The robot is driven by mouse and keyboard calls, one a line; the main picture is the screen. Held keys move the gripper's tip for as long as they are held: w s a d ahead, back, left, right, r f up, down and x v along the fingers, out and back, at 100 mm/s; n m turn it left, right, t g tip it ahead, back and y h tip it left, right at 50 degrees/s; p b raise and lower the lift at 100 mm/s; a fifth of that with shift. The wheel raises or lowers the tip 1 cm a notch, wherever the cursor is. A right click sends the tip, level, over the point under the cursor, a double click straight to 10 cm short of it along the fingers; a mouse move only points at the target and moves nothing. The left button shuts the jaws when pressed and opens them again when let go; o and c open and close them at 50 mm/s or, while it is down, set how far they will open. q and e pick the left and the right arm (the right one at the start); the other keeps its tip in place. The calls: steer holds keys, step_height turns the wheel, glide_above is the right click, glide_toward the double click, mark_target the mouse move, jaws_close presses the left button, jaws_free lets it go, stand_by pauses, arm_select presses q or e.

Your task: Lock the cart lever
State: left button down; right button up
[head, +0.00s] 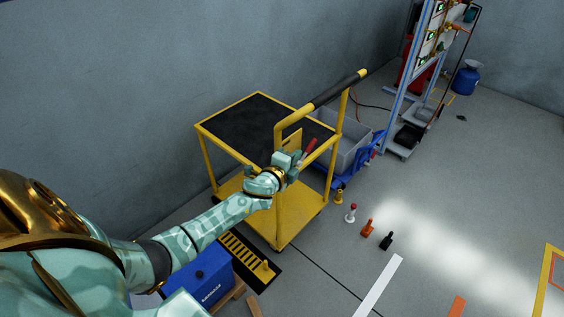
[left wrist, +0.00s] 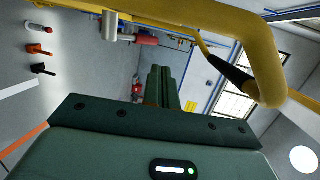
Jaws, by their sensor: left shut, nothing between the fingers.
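The yellow cart (head: 290,222) with a black top stands by the wall in the head view. Its red-handled lever (head: 309,147) sticks up at a tilt at the cart's near right side, below the push handle (head: 334,90). In the left wrist view the red lever (left wrist: 146,41) lies beyond the fingers, beside a grey cylinder (left wrist: 110,27) on the yellow frame. My left gripper (head: 293,158) is just left of the lever; its fingers (left wrist: 163,86) are shut and empty. Contact with the lever cannot be told. My right gripper is not in view.
A grey crate (head: 352,150) stands behind the cart. Several small coloured items, including an orange one (head: 367,227) and a black one (head: 386,240), are on the floor to the right. A blue box (head: 205,280) is at lower left.

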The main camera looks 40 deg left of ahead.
arm_select(q)
steer(key=p+v, duration=0.1)
steer(key=v, duration=0.5)
stand_by(0.4)
